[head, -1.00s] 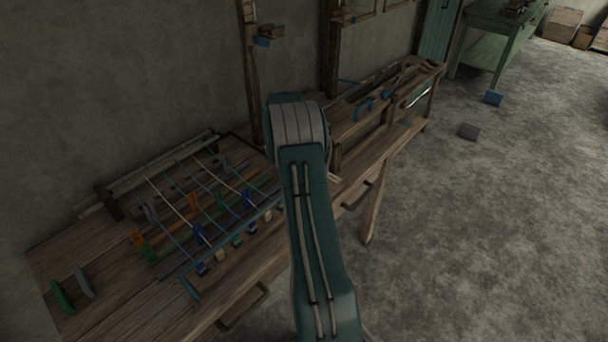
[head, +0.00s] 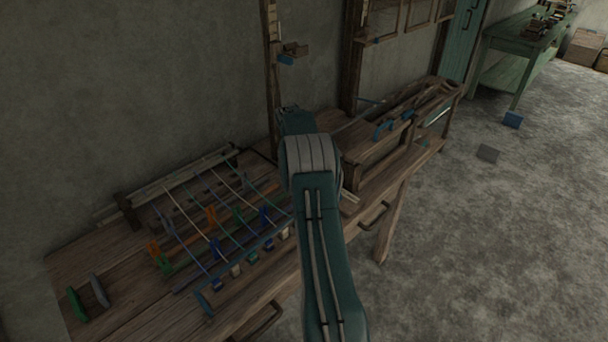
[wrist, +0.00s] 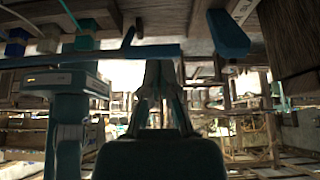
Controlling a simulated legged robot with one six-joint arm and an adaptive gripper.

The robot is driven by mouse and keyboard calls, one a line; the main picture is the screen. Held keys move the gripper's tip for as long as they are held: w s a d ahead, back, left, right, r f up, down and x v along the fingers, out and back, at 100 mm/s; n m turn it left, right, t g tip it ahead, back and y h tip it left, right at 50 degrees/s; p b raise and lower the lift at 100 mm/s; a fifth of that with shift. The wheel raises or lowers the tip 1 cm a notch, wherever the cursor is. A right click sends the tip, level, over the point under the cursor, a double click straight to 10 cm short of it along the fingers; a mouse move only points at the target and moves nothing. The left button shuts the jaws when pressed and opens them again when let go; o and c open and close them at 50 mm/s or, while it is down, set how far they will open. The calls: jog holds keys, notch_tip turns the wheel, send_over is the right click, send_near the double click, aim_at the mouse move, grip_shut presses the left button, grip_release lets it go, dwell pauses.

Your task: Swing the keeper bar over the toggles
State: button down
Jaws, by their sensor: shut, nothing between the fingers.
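The keeper bar (head: 245,252), a long blue bar, lies along the front of the toggle row in the head view, with a blue block (head: 204,302) at its near left end. The toggles (head: 252,257) are small blue, white and teal blocks close beside it. In the wrist view the blue bar (wrist: 100,57) crosses the upper left, with toggles (wrist: 48,38) above it in the picture. My gripper (wrist: 159,64) is shut and empty, its tips at the bar's right part; I cannot tell whether they touch. My arm hides the gripper in the head view.
Coloured cords run over the loom bench (head: 110,275) to orange, green and blue pegs. Green and grey pieces (head: 78,303) lie at its left end. A wooden upright (head: 272,75) stands behind. A blue block (wrist: 228,35) hangs into the wrist view's upper right. Floor at right is mostly clear.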

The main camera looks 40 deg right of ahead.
jog(key=w, duration=0.3)
jog(key=shift+w+a, duration=0.2)
jog(key=shift+a, duration=0.2)
jog(key=shift+d+f, duration=0.1)
jog(key=shift+d, duration=0.15)
